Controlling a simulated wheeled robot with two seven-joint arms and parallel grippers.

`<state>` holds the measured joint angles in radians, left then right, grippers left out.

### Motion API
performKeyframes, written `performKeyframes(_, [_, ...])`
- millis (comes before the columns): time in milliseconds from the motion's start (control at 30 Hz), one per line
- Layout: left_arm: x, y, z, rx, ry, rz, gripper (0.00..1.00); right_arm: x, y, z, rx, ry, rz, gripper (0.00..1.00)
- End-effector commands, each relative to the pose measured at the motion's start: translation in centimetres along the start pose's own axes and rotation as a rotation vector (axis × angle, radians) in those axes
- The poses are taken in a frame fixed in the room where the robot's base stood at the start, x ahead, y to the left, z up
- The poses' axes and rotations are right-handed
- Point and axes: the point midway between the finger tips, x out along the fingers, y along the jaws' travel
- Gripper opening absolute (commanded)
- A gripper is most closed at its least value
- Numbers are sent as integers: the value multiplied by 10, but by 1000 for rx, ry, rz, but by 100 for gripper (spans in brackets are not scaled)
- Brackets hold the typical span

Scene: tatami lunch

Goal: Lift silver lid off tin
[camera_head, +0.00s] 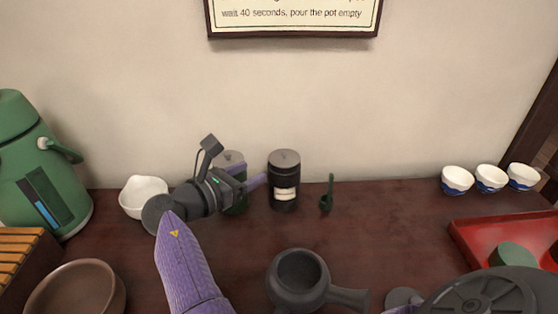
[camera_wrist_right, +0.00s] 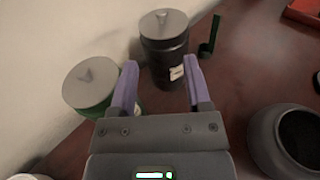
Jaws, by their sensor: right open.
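A black tin (camera_head: 284,192) with a cream label and a silver lid (camera_head: 285,157) stands upright near the back wall. In the right wrist view the black tin (camera_wrist_right: 165,65) and its knobbed silver lid (camera_wrist_right: 163,24) are just ahead of the fingers. A green tin (camera_wrist_right: 75,112) with its own silver lid (camera_wrist_right: 90,82) is left of it; in the head view my right gripper partly covers it. My right gripper (camera_head: 252,178) is open and empty, its purple fingers pointing toward the black tin, apart from the lid. My left gripper is not in view.
A green scoop (camera_head: 327,194) stands right of the black tin. A dark side-handled pot (camera_head: 300,283) is in front. A white spouted bowl (camera_head: 141,198) and green flask (camera_head: 40,170) are left. A red tray (camera_head: 470,245) and several blue-white cups, one here (camera_head: 457,180), are right.

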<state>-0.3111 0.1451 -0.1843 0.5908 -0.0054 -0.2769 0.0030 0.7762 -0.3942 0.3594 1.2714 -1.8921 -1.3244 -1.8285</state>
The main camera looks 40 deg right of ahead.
Motion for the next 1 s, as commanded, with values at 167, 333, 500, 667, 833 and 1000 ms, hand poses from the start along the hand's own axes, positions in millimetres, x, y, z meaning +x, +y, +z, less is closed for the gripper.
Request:
performKeyframes(167, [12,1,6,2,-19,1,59,34,0,-1,2,-2,-3,62])
performKeyframes(333, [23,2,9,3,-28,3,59,62,-2,4,5,-2,-4,62])
performKeyframes(500, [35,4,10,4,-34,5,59,92,-2,9,0,-1,-2,62])
performKeyframes(667, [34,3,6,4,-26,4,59,96,-2,13,1,0,0,62])
performKeyframes(833, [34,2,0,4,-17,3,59,96,-2,13,1,0,0,45])
performKeyframes(1000, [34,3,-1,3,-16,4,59,96,-2,13,1,0,0,9])
